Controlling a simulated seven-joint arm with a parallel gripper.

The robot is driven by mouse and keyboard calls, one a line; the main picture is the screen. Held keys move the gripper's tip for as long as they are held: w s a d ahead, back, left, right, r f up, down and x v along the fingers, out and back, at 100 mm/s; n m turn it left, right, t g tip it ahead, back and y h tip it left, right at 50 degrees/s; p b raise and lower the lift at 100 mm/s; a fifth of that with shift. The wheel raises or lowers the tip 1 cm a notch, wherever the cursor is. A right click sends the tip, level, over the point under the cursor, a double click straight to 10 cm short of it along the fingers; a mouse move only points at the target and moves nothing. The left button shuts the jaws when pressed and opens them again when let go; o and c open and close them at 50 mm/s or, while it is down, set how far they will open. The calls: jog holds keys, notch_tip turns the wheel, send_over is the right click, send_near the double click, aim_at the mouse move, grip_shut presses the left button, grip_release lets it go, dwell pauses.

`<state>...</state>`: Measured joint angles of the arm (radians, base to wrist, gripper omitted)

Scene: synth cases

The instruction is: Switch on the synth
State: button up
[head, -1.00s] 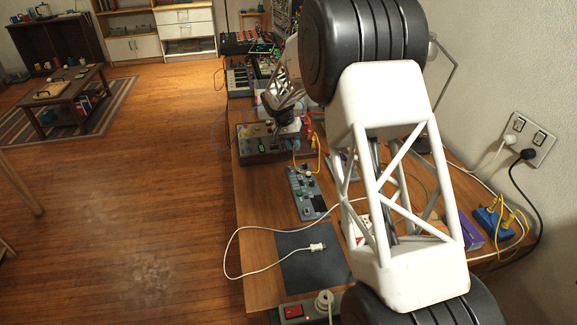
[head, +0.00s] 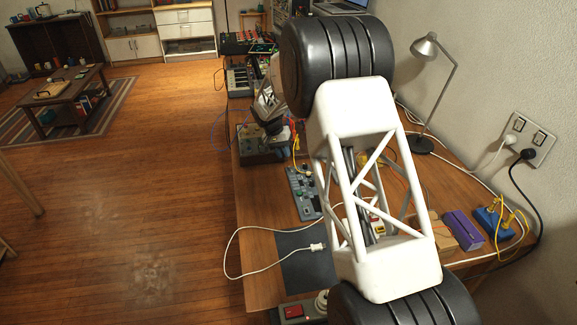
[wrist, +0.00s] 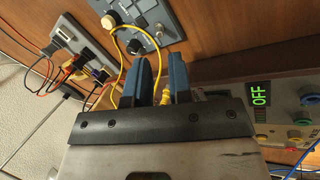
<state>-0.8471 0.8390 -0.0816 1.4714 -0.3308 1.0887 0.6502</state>
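A wood-sided case with knobs (head: 262,157) stands on the bench in the head view, partly hidden by my gripper (head: 273,127). In the wrist view, a pale panel with a green display reading OFF (wrist: 261,95), coloured jacks and a small red light is at the right edge. A grey panel with knobs (head: 302,193) lies nearer on the bench; it also shows at the top of the wrist view (wrist: 150,14). My gripper's blue fingers (wrist: 161,62) are apart, with a narrow gap. A yellow plug (wrist: 166,97) shows near their base.
A white cable (head: 235,265) loops over the bench's left edge by a dark mat (head: 300,265). A power strip with a red switch (head: 293,311) is at the front. A lamp (head: 424,100), a purple box (head: 463,231) and a blue box (head: 492,222) stand right.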

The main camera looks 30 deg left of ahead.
aim_at(290, 168)
jog(key=shift+x, duration=3.3)
jog(key=shift+c, duration=0.3)
grip_shut()
